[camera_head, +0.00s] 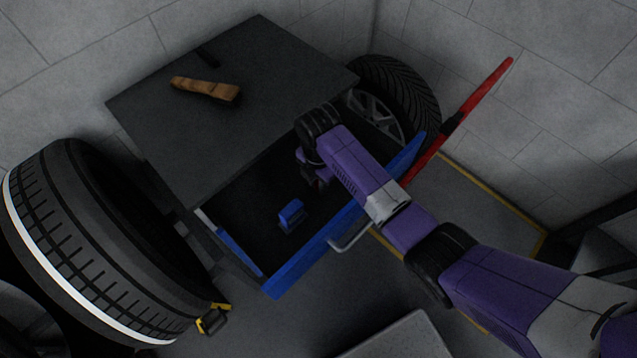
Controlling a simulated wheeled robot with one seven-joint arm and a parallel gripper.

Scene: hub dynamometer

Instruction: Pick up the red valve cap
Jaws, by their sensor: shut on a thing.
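My gripper (318,184) reaches down into the open blue drawer (299,272), near its right part. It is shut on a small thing. A trace of dark red shows at the fingertips, which fits the red valve cap, but the hand and the shadow hide most of it. I cannot tell whether it is clear of the drawer floor.
A small blue block (291,215) lies in the drawer, left of my gripper. The dark cabinet top (270,70) overhangs behind, with a brown-handled brush (205,89) on it. A large tire (90,245) stands left, another wheel (395,95) behind, and a red bar (480,90) right.

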